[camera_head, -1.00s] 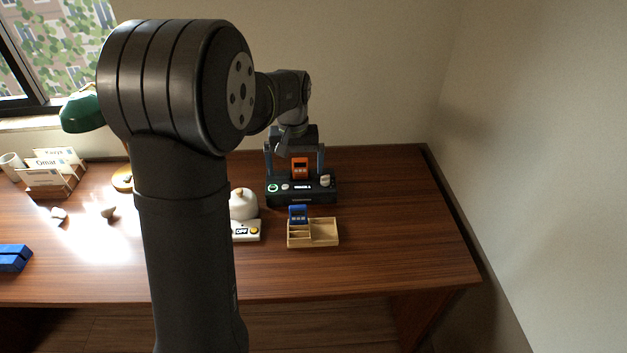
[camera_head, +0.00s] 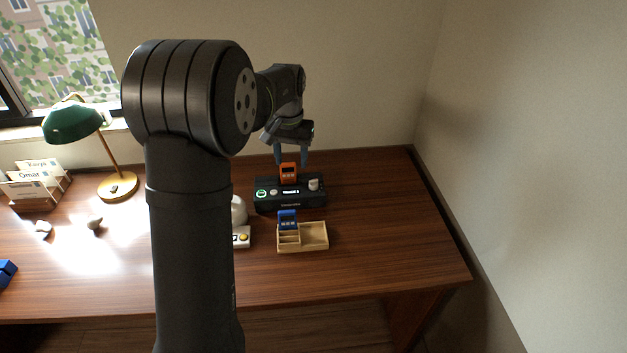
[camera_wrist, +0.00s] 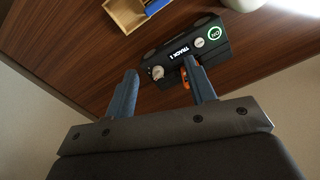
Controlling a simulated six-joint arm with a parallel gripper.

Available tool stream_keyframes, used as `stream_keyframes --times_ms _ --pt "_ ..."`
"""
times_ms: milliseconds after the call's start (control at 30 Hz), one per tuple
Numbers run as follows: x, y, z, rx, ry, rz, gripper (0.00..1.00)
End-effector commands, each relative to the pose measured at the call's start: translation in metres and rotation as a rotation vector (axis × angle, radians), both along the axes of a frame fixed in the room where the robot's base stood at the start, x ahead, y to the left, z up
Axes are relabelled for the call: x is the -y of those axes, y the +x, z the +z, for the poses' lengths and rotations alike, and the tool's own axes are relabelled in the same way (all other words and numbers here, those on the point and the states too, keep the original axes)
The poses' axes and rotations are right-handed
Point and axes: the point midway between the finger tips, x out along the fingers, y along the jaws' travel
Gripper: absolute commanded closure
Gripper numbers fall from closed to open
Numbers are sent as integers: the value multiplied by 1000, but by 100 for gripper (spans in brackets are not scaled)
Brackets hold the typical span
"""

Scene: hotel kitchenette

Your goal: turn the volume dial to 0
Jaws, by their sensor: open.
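The volume dial appears to be the pale round knob (camera_head: 313,184) on the right of a black player box (camera_head: 290,205) with a lit TRACK display. An orange cartridge (camera_head: 288,172) stands upright at the box's back. My gripper (camera_head: 292,161) is open and empty, above and behind the box, pointing down. In the wrist view, the knob (camera_wrist: 157,72) shows between the fingertips (camera_wrist: 161,68), apart from them. The right finger partly hides the orange cartridge (camera_wrist: 186,78). The display reads TRACK 1 (camera_wrist: 181,52), and a green ON button (camera_wrist: 214,33) is lit. The dial's setting is too small to read.
A wooden tray (camera_head: 315,247) with a blue cartridge (camera_head: 287,219) sits in front of the box. A white domed object (camera_head: 239,210) and a yellow-button unit (camera_head: 242,237) are partly behind my arm. The desk (camera_head: 390,240) is clear to the right.

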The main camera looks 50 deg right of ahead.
Motion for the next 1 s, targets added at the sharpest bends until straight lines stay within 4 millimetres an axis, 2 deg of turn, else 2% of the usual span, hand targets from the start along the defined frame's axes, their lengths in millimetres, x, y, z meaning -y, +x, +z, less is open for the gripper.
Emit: stream_keyframes --times_ms 33,200,400,533,667,767,1000 --pt "18 4 -1 0 0 -104 50" --pt "67 13 2 1 -1 -472 50" --pt "103 17 2 1 -1 -783 50" --pt "113 17 1 0 0 -877 50" --pt "115 17 -5 -1 0 -900 50" --pt "114 17 -18 -2 2 -899 50" --pt "113 17 -68 -3 3 -897 50"
